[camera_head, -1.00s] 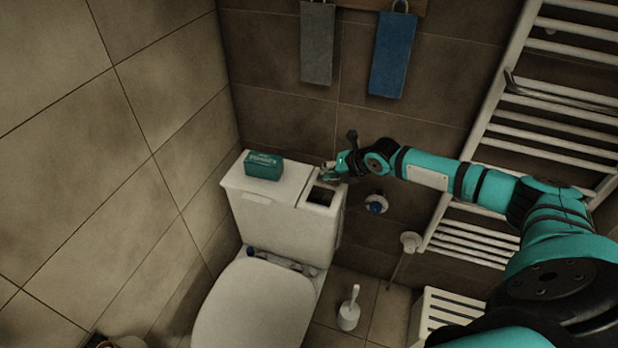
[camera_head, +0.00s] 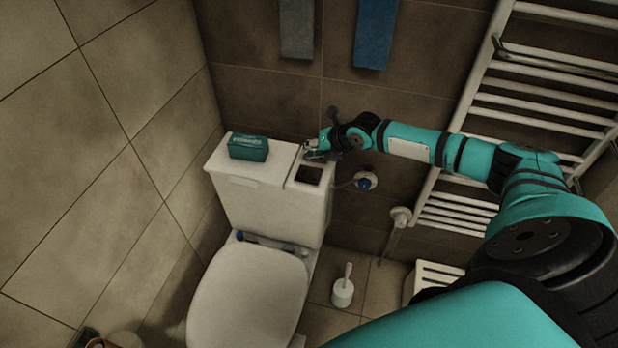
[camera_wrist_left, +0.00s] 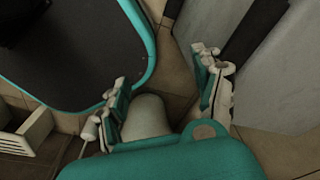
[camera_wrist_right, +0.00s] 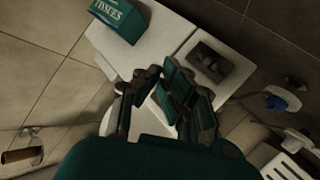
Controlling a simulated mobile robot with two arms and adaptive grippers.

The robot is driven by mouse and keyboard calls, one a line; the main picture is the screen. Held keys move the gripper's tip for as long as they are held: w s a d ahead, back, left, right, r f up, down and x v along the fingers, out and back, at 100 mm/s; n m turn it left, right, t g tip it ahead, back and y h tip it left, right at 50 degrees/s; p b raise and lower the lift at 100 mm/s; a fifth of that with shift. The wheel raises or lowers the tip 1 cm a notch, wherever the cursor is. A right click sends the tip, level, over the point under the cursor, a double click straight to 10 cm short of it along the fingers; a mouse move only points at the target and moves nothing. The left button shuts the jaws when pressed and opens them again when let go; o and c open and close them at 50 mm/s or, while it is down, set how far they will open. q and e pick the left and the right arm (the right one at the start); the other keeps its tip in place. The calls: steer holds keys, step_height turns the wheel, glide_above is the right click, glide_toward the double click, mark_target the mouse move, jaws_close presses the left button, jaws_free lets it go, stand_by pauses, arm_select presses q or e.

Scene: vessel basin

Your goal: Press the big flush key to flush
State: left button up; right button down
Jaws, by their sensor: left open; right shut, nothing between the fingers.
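The white toilet cistern (camera_head: 265,205) stands against the back wall. A dark rectangular flush panel (camera_head: 308,175) is set in the right part of its top. In the right wrist view the panel (camera_wrist_right: 210,64) is a grey-brown recess; I cannot clearly tell the big key from any smaller one. My right gripper (camera_head: 314,151) is shut and empty, at the back edge of the cistern top just behind the panel in the head view. Its fingers also show in the right wrist view (camera_wrist_right: 163,76). My left gripper (camera_wrist_left: 163,76) is open and empty, away from the cistern.
A green tissue box (camera_head: 248,149) sits on the cistern's left part. The toilet lid (camera_head: 248,295) is down. A blue-capped valve (camera_head: 364,183) is on the wall right of the cistern. A toilet brush (camera_head: 343,290) stands on the floor, and a white towel radiator (camera_head: 545,75) is at right.

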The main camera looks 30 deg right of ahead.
mark_target(311, 173)
step_height(311, 173, down, 5)
steer(key=b, duration=0.3)
steer(key=shift+f, duration=0.2)
steer(key=shift+f+b, duration=0.2)
steer(key=shift+b, duration=0.2)
arm_select(q)
steer(key=f, duration=0.1)
steer(key=s+f, duration=0.1)
steer(key=f, duration=0.1)
steer(key=s+f, duration=0.1)
steer(key=shift+s+a+f, duration=0.1)
steer(key=shift+s+f, duration=0.1)
steer(key=shift+f, duration=0.15)
steer(key=shift+w, duration=0.45)
steer(key=shift+s+f, duration=0.1)
arm_select(e)
steer(key=shift+f, duration=0.1)
arm_select(q)
steer(key=shift+f+b, duration=0.35)
steer(key=shift+b, duration=0.1)
arm_select(e)
steer(key=shift+f, duration=0.3)
